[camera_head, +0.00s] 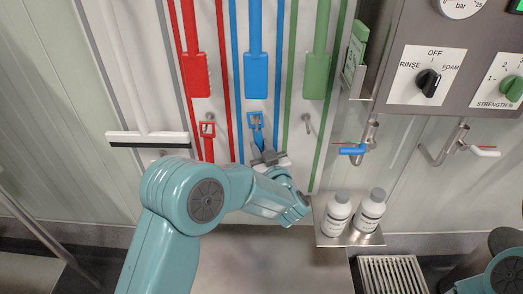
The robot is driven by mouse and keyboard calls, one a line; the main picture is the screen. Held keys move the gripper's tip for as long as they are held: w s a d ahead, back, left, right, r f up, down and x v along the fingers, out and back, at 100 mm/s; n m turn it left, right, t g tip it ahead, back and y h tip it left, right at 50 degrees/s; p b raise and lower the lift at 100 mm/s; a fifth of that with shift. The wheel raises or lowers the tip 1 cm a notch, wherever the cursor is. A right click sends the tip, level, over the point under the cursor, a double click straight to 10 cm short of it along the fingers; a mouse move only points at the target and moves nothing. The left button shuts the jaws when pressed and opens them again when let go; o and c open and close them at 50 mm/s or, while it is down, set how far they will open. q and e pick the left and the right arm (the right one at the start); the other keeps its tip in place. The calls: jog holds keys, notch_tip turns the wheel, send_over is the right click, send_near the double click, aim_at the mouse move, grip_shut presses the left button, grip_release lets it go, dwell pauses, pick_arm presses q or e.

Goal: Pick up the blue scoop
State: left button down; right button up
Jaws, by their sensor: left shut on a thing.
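The blue scoop (257,130) is in the middle of the head view, against the wall panel in the blue-outlined lane. Its square loop end is up, and its shaft runs down to my left gripper (266,156). My left gripper is shut on the scoop's shaft. The lower part of the scoop is hidden behind the gripper and my left arm. I cannot tell whether the loop is still around a hook. Part of my right arm shows at the lower right corner; its gripper is out of view.
A red tool (208,140) hangs left of the scoop, and an empty hook (307,118) is to its right. Long red (195,75), blue (256,75) and green (316,75) tools hang above. Two white bottles (337,215) (370,212) stand on a shelf at right, near a blue-handled tap (352,150).

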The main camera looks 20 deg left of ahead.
pick_arm(q)
jog(key=s+d, duration=0.2)
jog(key=s, duration=0.6)
jog(key=s+d+b, duration=0.1)
jog(key=s+d, duration=0.1)
jog(key=s, duration=0.6)
jog(key=shift+d, duration=0.3)
jog(key=c, duration=1.5)
grip_release()
grip_shut()
